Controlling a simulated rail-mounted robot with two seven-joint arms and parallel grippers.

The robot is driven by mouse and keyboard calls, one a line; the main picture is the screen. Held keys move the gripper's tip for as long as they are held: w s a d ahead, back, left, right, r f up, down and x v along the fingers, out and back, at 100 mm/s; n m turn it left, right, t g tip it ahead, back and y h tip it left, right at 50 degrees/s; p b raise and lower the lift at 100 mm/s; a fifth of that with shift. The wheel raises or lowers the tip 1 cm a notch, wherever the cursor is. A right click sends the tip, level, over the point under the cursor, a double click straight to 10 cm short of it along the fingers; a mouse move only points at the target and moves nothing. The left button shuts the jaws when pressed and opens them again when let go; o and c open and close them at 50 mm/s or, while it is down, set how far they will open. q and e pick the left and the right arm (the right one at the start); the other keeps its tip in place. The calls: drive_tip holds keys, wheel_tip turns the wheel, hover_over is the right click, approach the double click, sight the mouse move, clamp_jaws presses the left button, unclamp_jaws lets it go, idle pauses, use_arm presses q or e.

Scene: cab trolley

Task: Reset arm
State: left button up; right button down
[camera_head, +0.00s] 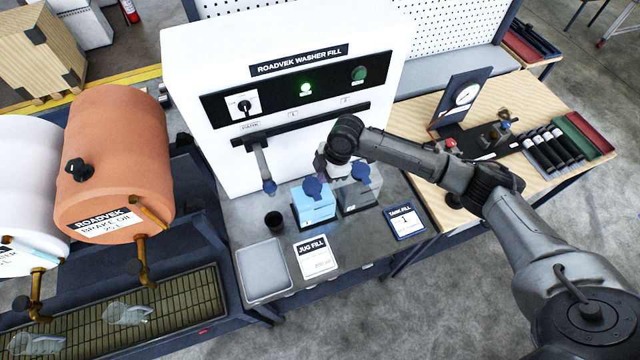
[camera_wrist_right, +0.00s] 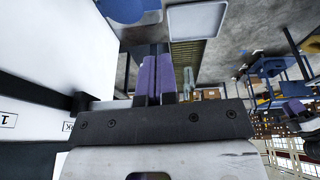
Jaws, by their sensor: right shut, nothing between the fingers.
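My right arm (camera_head: 430,160) reaches in from the right in the head view. My right gripper (camera_head: 321,166) is in front of the white Roadvek washer fill machine (camera_head: 200,160), close above the jugs; the wrist partly hides it. In the right wrist view its purple fingers (camera_wrist_right: 157,76) are shut together with nothing between them. A jug with blue fluid (camera_head: 314,208) and a clear grey jug (camera_head: 358,195), both with blue caps, stand on the bench below. I cannot tell whether the gripper touches either cap.
The machine has a lit green lamp (camera_head: 306,89) and a black knob (camera_head: 243,104). An orange drum (camera_head: 115,150) stands left; a wooden table (camera_head: 545,100) stands right.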

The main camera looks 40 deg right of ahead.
drive_tip(key=shift+b+v, duration=0.4)
drive_tip(key=shift+v, duration=2)
drive_tip(key=shift+a, duration=0.15)
drive_tip(key=w+r+m+t+h, duration=0.35)
drive_tip(key=r+m+t, duration=0.25)
drive_tip(key=r, duration=0.4)
drive_tip(key=s+a+r+m+t, duration=0.2)
drive_tip(key=s+a+t, duration=0.1)
drive_tip(key=s+a, duration=0.2)
drive_tip(key=s+a+f+m+g, duration=0.1)
drive_tip(key=s+f+g, duration=0.1)
drive_tip(key=s+f, duration=0.4)
drive_tip(key=s+a+f+m+g+p, duration=0.1)
drive_tip(key=s+f, duration=0.5)
drive_tip(key=s, duration=0.7)
drive_tip(key=s+a+f+m+g+p, duration=0.1)
drive_tip(key=s+a+f+m+g, duration=0.1)
drive_tip(key=s+f, duration=0.5)
drive_tip(key=shift+s+m+g, duration=0.5)
drive_tip(key=shift+s+g, duration=0.4)
drive_tip(key=shift+s, duration=0.3)
